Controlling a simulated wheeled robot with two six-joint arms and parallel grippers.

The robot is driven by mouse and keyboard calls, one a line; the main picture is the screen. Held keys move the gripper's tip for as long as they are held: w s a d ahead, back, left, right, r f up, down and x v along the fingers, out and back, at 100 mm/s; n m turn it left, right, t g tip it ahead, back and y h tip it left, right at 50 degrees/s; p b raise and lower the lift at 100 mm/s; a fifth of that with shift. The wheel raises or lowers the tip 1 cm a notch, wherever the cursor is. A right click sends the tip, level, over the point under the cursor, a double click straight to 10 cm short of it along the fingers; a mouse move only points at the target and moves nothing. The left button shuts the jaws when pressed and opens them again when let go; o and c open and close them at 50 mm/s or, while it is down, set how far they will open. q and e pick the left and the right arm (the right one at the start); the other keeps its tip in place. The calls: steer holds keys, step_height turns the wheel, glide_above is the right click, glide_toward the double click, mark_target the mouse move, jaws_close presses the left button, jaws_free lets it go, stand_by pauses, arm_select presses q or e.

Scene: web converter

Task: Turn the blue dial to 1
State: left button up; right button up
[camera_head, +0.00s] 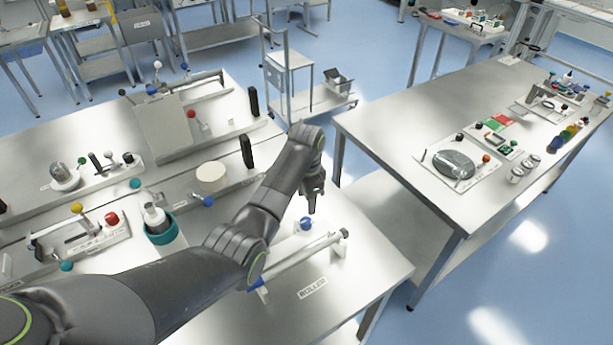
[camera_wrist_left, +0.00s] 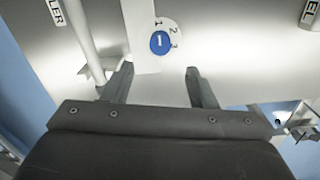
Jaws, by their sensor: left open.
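The blue dial (camera_head: 306,223) sits on the near bench beside the roller. In the left wrist view the blue dial (camera_wrist_left: 160,43) has a white mark across its face and a white disc behind it with numbers 1, 2 and 3 along its edge. Which number the mark points at is hard to tell. My left gripper (camera_head: 313,203) points down just above the dial, apart from it. In the left wrist view its fingers (camera_wrist_left: 159,72) are open and empty, with the dial just beyond the gap. My right gripper is not in view.
The roller bar (camera_head: 305,258), with its ROLLER label (camera_head: 312,288), lies close beside the dial. A teal-rimmed cup (camera_head: 160,232) and a pale round disc (camera_head: 211,177) stand further left. A second bench (camera_head: 400,130) with several parts stands right, across a gap.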

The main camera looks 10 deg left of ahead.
arm_select(q)
step_height(320, 180, up, 8)
steer(key=shift+b, duration=0.4)
stand_by(0.3)
